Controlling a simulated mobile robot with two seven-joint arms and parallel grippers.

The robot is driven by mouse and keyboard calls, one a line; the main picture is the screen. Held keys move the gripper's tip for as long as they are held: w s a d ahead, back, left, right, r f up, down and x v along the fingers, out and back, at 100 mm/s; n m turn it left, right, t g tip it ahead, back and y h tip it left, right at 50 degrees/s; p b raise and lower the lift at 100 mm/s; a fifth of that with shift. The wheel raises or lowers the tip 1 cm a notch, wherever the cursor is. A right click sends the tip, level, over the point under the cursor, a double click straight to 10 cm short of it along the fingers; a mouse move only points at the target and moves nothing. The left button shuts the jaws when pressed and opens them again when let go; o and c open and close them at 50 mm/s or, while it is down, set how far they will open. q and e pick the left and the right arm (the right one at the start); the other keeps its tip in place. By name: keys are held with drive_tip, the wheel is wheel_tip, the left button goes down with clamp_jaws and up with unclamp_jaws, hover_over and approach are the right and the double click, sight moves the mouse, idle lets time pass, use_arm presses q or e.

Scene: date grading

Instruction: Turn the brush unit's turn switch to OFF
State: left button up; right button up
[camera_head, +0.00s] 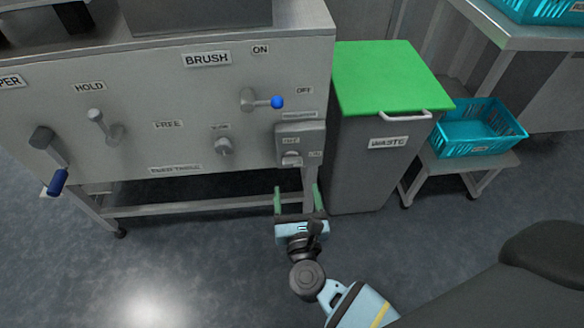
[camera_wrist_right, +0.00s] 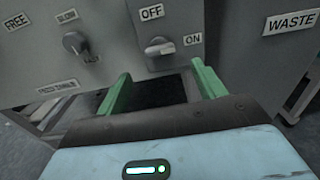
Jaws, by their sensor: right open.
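The grey machine panel bears a BRUSH label (camera_head: 207,59). At its lower right corner sits a small switch box (camera_head: 300,136) with a turn switch (camera_head: 291,159). In the right wrist view, the turn switch (camera_wrist_right: 158,46) has a pale grip lying roughly sideways toward the ON label (camera_wrist_right: 192,39); the OFF label (camera_wrist_right: 152,12) is above it. A blue-tipped lever (camera_head: 277,102) under BRUSH points right, near its own OFF label (camera_head: 304,90). My right gripper (camera_head: 298,190) is open and empty, just below and in front of the switch box. My left gripper is out of view.
A grey waste bin (camera_head: 375,165) with a green lid (camera_head: 385,78) stands close to the right of the box. A round knob (camera_head: 223,147) is to the left. A teal crate (camera_head: 478,128) sits on a low stand at right. Floor in front is clear.

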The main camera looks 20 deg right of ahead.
sight(293, 166)
drive_tip(key=b+x, duration=0.1)
drive_tip(key=x, duration=0.6)
drive_tip(key=shift+w+d, duration=0.1)
drive_tip(key=shift+w, duration=0.2)
drive_tip(key=c, duration=1)
